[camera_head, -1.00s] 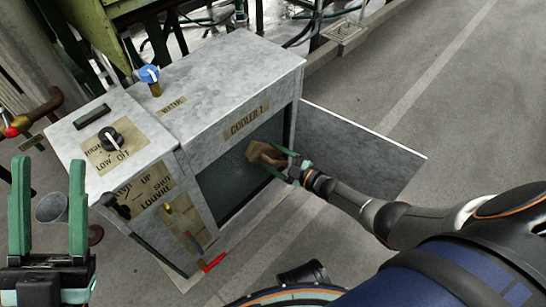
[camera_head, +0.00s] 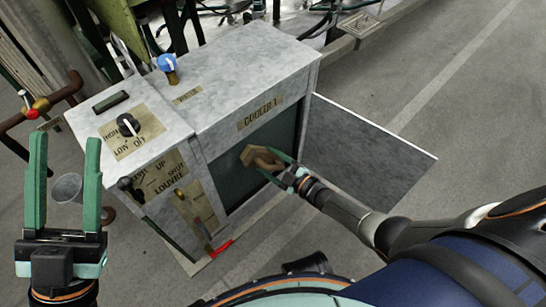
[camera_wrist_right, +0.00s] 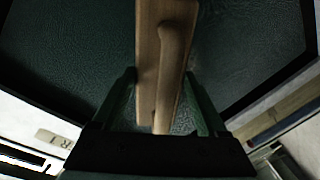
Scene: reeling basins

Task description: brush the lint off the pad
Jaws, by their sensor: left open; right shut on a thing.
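The pad (camera_head: 235,183) is the dark green panel in the open front of the grey box labelled COOLER 1 (camera_head: 265,62). In the right wrist view the pad (camera_wrist_right: 65,55) fills the background with a mottled, wrinkled surface; I cannot tell lint apart on it. My right gripper (camera_head: 279,168) is shut on a wooden brush (camera_head: 259,157) in front of the pad. The brush (camera_wrist_right: 164,60) stands upright between the fingers in the wrist view; whether it touches the pad is unclear. My left gripper (camera_head: 64,183) is open and empty, left of the cooler.
The cooler's door (camera_head: 362,155) stands open to the right, behind my right arm. The left section carries a black knob (camera_head: 128,125), and a blue knob (camera_head: 167,63) is on top. A red-tipped lever (camera_head: 218,249) juts out low in front. A grey cup (camera_head: 68,188) shows behind my left gripper.

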